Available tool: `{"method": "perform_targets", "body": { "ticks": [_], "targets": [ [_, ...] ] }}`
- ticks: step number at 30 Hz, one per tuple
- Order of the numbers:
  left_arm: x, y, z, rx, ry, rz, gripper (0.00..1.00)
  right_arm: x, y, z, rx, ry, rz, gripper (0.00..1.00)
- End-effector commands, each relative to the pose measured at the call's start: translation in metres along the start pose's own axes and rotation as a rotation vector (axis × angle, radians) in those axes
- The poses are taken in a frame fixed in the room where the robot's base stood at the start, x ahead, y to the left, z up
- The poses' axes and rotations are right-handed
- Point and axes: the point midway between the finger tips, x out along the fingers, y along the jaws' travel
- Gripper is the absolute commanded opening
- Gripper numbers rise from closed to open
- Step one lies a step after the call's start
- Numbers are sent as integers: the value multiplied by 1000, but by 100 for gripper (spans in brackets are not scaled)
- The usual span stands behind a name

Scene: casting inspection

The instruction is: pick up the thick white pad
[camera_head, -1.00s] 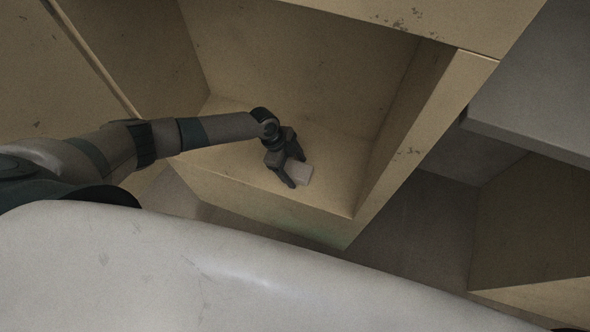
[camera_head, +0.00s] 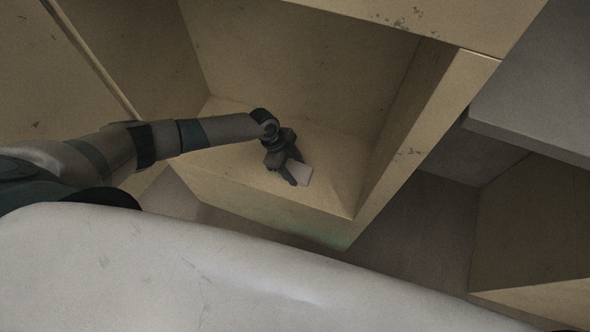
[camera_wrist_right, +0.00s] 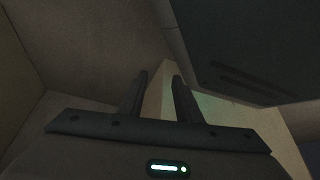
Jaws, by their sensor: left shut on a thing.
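The thick white pad (camera_head: 303,174) is a small pale block on the floor of the tan open compartment, near its front edge. My left gripper (camera_head: 295,174) reaches in from the left and is shut on the pad. Its dark fingers hide the pad's left part. I cannot tell whether the pad is touching the compartment floor or slightly lifted. In the right wrist view, the two dark fingers of my right gripper (camera_wrist_right: 160,78) stand apart with nothing between them. The pad does not show in that view.
The tan compartment (camera_head: 335,155) has a right side wall, a back wall and a top panel around the left gripper. A grey slab (camera_head: 530,135) juts out at the right. A large pale rounded surface (camera_head: 200,270) fills the bottom foreground.

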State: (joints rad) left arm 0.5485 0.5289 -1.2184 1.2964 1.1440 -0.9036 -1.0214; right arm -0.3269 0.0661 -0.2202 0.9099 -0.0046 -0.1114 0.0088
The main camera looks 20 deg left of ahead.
Motion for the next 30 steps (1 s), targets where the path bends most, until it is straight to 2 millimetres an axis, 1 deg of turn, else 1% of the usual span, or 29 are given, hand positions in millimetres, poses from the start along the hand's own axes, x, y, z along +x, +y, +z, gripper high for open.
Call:
{"method": "perform_targets", "body": {
  "ticks": [6,8,13,16,24,30],
  "targets": [
    [-4,0,-2,0,1,-1,28,-5,0,-2,0,-1,0,31],
    [-7,0,-3,2,1,-1,28,-3,0,-1,0,0,0,31],
    [-24,0,-10,3,2,-1,28,-1,-1,-4,0,11,-1,31],
    [-39,-1,-17,3,2,-2,28,1,-2,-12,0,31,-2,31],
    [-47,-4,-81,6,4,-2,28,6,-7,-47,1,117,-8,31],
    [-53,-5,-121,4,4,-1,28,7,-11,-72,1,175,-14,31]
  ]
}}
